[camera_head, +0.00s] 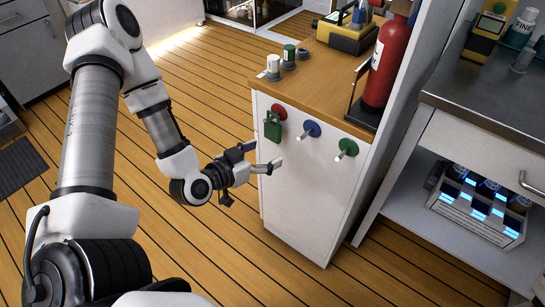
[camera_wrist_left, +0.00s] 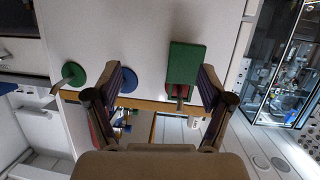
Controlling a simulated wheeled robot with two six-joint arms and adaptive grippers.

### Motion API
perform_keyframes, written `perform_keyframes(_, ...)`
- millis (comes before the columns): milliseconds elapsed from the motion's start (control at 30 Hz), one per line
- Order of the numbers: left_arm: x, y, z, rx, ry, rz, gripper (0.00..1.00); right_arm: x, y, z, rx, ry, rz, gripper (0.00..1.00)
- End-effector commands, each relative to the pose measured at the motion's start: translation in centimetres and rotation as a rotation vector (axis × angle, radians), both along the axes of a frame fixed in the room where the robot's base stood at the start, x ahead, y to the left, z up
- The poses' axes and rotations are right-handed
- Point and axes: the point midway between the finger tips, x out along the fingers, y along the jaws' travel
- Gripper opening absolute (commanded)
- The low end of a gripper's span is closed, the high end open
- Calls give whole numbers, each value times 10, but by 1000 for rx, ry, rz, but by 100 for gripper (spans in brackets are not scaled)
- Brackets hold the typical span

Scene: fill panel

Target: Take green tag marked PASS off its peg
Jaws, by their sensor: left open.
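The green tag (camera_head: 272,127) hangs on the peg with the red disc (camera_head: 280,111), the leftmost peg on the front of the white cabinet. No lettering can be read on it. My left gripper (camera_head: 262,157) is open and empty, just in front of the cabinet and a little below the tag. In the left wrist view the green tag (camera_wrist_left: 187,60) shows ahead of the open left gripper (camera_wrist_left: 160,80), nearer the right finger. No contact is visible. My right gripper is not in view.
A blue-disc peg (camera_head: 312,129) and a green-disc peg (camera_head: 346,148) stick out to the right of the tag. A red fire extinguisher (camera_head: 386,65) stands on the cabinet's wooden top (camera_head: 318,92).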

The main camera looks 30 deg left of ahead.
Motion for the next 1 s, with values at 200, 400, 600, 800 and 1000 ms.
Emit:
perform_keyframes(200,15,34,28,14,-313,96,81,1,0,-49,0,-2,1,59)
perform_keyframes(400,41,30,33,18,-311,95,81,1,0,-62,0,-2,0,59)
perform_keyframes(600,74,24,33,20,-310,94,81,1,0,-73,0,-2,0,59)
perform_keyframes(800,84,24,35,13,-306,98,81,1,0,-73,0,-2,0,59)
perform_keyframes(1000,84,24,35,13,-305,98,46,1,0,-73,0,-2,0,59)
